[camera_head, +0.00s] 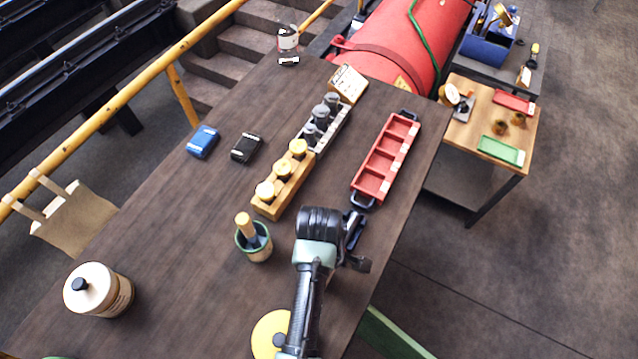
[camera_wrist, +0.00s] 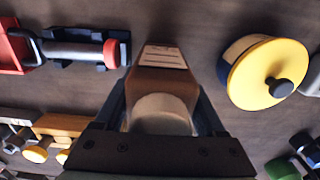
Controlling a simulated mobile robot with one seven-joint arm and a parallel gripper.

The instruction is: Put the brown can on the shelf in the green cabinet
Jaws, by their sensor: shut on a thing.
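The brown can (camera_wrist: 170,58), with a pale label on its side and a whitish round part facing the camera, is between the fingers of my gripper (camera_wrist: 163,95) in the wrist view. My gripper is shut on it. In the head view my gripper (camera_head: 318,228) is above the dark wooden table (camera_head: 180,255), and my wrist hides its fingers and the can. No green cabinet or shelf can be made out; only a green edge (camera_head: 392,333) shows beyond the table at lower right.
Near my arm are a green cup with a wooden handle (camera_head: 253,240), a yellow-lidded pot (camera_head: 268,338), a wooden block with knobs (camera_head: 283,180) and a red tray (camera_head: 386,160). A cream canister (camera_head: 98,290) stands at left. Table between canister and cup is clear.

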